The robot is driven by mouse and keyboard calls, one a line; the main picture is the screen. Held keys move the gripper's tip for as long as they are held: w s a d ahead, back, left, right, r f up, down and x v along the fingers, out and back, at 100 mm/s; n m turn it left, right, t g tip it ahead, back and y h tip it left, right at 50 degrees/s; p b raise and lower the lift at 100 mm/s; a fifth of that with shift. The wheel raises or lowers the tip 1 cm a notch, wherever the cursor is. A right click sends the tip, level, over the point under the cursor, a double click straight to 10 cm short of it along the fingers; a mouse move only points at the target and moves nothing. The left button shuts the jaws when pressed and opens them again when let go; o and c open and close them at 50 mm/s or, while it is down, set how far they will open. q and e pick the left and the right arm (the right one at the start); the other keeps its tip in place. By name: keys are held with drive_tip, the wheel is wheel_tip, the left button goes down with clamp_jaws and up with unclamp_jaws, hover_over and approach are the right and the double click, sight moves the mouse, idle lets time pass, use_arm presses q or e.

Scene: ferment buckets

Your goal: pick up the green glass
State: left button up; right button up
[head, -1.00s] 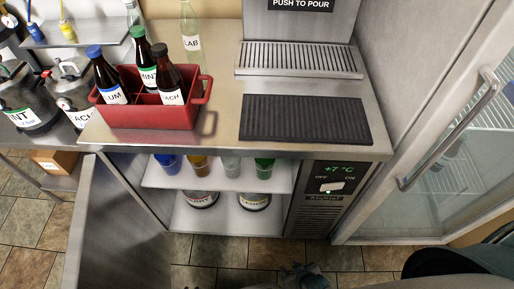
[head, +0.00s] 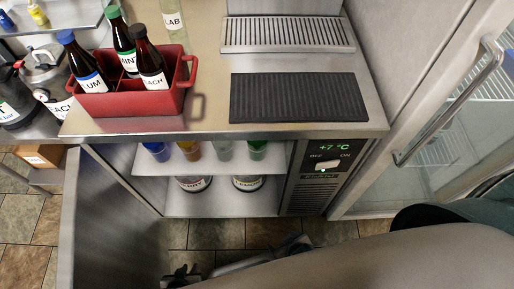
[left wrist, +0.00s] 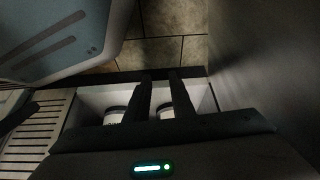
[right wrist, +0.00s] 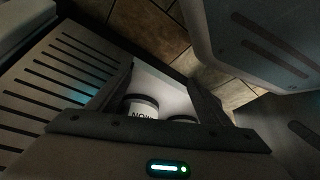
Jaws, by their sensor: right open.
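The green glass (head: 257,150) stands upright on the upper shelf of the open under-counter fridge, at the right end of a row. A blue glass (head: 157,151), an amber glass (head: 190,150) and a pale glass (head: 224,150) stand left of it. My right gripper (head: 292,243) is low in front of the fridge, open and empty, apart from the glass. My left gripper (head: 182,272) is lower and further left; its fingers (left wrist: 160,75) stand a little apart with nothing between them. Neither wrist view clearly shows the green glass.
Labelled tubs (head: 247,183) sit on the lower shelf. The open fridge door (head: 110,225) stands at the left. The counter above holds a red bottle carrier (head: 130,102) and a dark mat (head: 298,97). A glass-door cabinet (head: 450,130) is at the right. My arm covers the bottom right.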

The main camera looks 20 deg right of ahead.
drive_tip(key=w+a+h+b, duration=0.2)
drive_tip(key=w+a+b, duration=0.2)
drive_tip(key=m+t+h+b, duration=0.7)
drive_tip(key=m+t+b, duration=0.1)
drive_tip(key=t, duration=0.2)
approach(253, 155)
drive_tip(key=v, duration=0.4)
use_arm(q)
wheel_tip(253, 155, up, 16)
drive_tip(key=shift+d, duration=0.45)
use_arm(e)
drive_tip(key=shift+s, duration=0.15)
use_arm(q)
drive_tip(key=shift+s+f, duration=0.1)
use_arm(e)
drive_tip(key=p+x, duration=0.2)
drive_tip(key=x, duration=1)
use_arm(q)
drive_tip(key=a+g, duration=0.1)
drive_tip(key=s+a, duration=0.1)
drive_tip(key=shift+s+a+g+y, duration=0.3)
drive_tip(key=shift+g, duration=0.1)
